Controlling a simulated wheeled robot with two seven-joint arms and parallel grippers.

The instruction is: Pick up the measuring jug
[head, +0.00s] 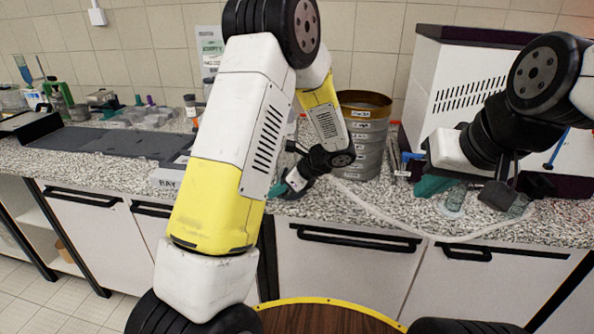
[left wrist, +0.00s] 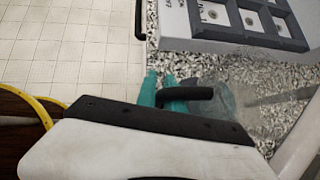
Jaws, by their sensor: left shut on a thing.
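The measuring jug (left wrist: 218,103) is a clear vessel with a dark handle (left wrist: 188,94), seen in the left wrist view. My left gripper (left wrist: 160,92) has teal fingers and is shut on that handle. The jug's lower part is hard to make out against the speckled counter. In the head view my left gripper (head: 283,188) is low at the counter's front edge, and my forearm hides most of the jug there. My right gripper (head: 465,190) is over the counter on the right, its fingers spread wide apart.
A stack of metal sieves (head: 364,135) stands behind my left gripper. A white machine (head: 465,85) stands at the back right, and a pale hose (head: 385,215) curves over the counter front. A labelled tray (head: 165,183) lies left of my forearm. A dark mat (head: 110,142) lies further left.

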